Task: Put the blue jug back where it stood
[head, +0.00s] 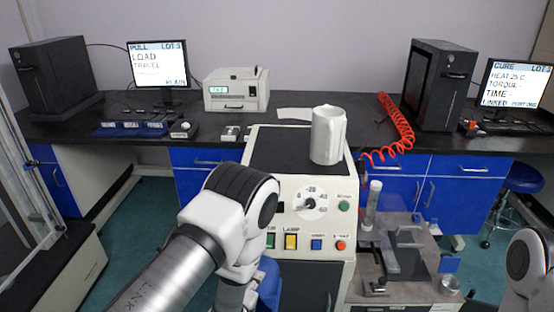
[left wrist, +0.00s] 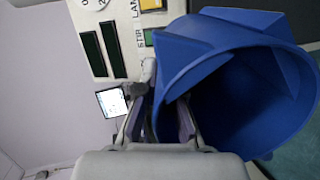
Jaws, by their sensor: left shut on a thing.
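The blue jug (left wrist: 240,60) fills the right of the left wrist view, tilted in that picture with its open mouth visible. My left gripper (left wrist: 160,105) is shut on the jug at its near side; the exact grip spot is partly hidden. In the head view only a strip of the blue jug (head: 268,284) shows beside my left wrist, low in front of the cream machine (head: 310,243). My left fingers are hidden there by my own arm. My right arm shows at the lower right edge of the head view, but its gripper is out of the picture.
A white jug (head: 328,135) stands on the machine's dark top (head: 277,150), with bare top to its left. The machine's front carries a dial and buttons. A bench instrument (head: 395,255) stands to the right. A red coiled hose (head: 396,130) hangs behind.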

